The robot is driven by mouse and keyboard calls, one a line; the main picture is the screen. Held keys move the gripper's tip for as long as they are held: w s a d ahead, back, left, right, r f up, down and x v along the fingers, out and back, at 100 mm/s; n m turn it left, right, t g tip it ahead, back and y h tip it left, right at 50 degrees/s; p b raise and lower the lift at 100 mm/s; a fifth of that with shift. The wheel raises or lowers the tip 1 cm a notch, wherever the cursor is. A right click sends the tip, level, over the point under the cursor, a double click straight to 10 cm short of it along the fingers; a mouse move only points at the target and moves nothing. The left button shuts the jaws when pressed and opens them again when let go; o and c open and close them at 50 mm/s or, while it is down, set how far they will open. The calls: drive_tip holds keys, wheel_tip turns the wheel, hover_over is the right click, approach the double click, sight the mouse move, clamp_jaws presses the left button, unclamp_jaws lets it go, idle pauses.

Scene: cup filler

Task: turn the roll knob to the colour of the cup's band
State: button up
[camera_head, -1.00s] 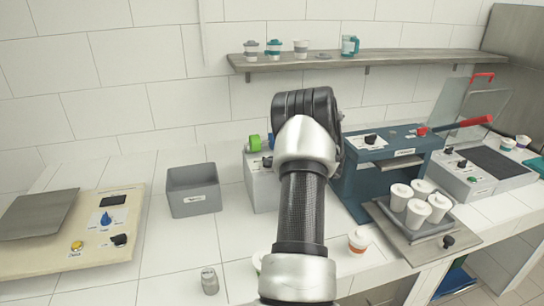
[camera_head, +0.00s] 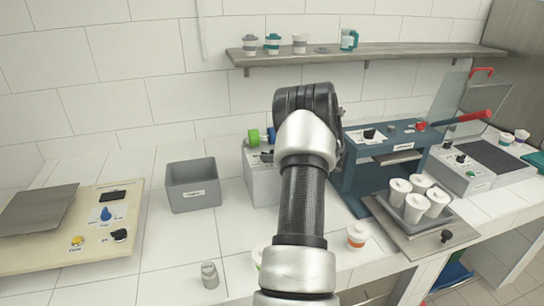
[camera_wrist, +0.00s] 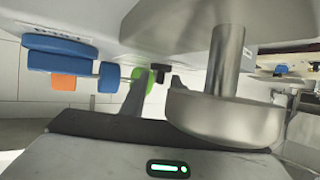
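The grey roll machine (camera_head: 262,186) stands behind my arm, with a green roll (camera_head: 253,138) and a blue roll (camera_head: 272,134) on top. In the wrist view, blue rolls (camera_wrist: 60,58), an orange roll (camera_wrist: 63,82) and a green roll (camera_wrist: 150,84) show on the left. A small black knob (camera_wrist: 161,68) is near my gripper (camera_wrist: 148,80). I cannot tell whether they touch or how far the fingers are apart. A white cup with an orange band (camera_head: 357,236) stands on the counter right of my arm. Another cup (camera_head: 257,254) is mostly hidden by my arm.
A grey bin (camera_head: 193,200) and a beige panel (camera_head: 75,255) are to the left. A blue machine (camera_head: 375,165) and a tray of white cups (camera_head: 450,228) are to the right. A steel post and disc (camera_wrist: 228,115) fill much of the wrist view. A small metal canister (camera_head: 209,275) stands in front.

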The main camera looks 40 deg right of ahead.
drive_tip(key=v, duration=1.7)
drive_tip(key=shift+b, duration=0.3)
drive_tip(key=shift+r, duration=0.1)
